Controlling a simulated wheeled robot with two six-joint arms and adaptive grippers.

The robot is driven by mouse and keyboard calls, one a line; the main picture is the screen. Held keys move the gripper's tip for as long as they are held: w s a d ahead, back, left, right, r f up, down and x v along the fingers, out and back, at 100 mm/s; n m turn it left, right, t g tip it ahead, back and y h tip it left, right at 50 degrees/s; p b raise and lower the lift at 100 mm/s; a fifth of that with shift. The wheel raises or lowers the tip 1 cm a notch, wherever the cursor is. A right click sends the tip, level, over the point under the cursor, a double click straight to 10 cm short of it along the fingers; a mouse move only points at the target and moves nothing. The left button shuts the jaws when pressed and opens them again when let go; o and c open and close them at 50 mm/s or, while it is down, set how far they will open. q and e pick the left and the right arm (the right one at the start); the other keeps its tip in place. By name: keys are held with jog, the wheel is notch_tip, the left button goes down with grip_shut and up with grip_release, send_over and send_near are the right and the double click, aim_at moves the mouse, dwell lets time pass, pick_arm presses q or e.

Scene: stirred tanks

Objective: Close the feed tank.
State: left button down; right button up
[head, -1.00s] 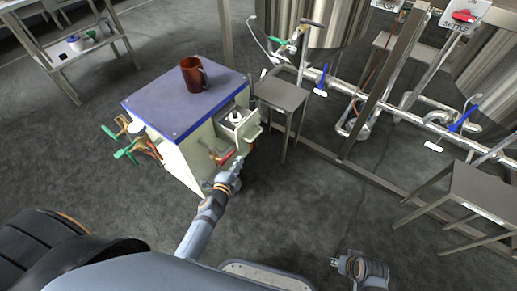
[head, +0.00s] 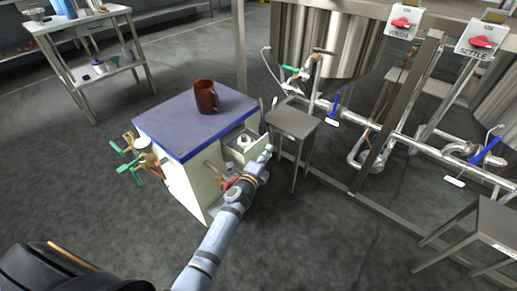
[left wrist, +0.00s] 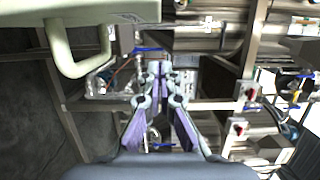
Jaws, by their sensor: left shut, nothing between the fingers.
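A steel tank (head: 325,45) stands at the top middle of the head view, with pipework below it. A blue lever (head: 334,106) on that pipe stands steeply upright with a white tag. A second blue lever (head: 486,151) slants on the pipe at the right. I cannot tell which tank is the feed tank. My left gripper (head: 268,152) is shut and empty in front of the cabinet's open drawer, apart from both levers. In the left wrist view its fingers (left wrist: 159,72) point toward the pipework. My right gripper is out of view.
A cabinet (head: 180,135) with a brown mug (head: 205,97) stands at left; its drawer (head: 242,143) is open. The drawer's pale handle (left wrist: 80,55) is close in the left wrist view. A small steel table (head: 293,122) stands between cabinet and pipes. Red switches (head: 481,42) hang above.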

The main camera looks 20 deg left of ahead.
aim_at(258, 148)
pick_arm(q)
jog(key=a, duration=0.1)
jog(key=w+a, duration=0.1)
jog(key=a, duration=0.1)
jog(key=shift+a, duration=0.35)
jog(key=shift+w+a+b, duration=0.1)
jog(key=shift+w+a, duration=0.15)
jog(key=shift+a, duration=0.45)
jog(key=shift+w+a+b, duration=0.15)
jog(key=shift+w+a, duration=0.1)
jog(key=shift+a, duration=0.45)
jog(key=shift+w+a+b, duration=0.1)
jog(key=shift+w+a, duration=0.15)
jog(key=shift+a, duration=0.45)
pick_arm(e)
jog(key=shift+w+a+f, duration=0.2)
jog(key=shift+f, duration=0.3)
pick_arm(q)
jog(key=shift+d+f, duration=0.1)
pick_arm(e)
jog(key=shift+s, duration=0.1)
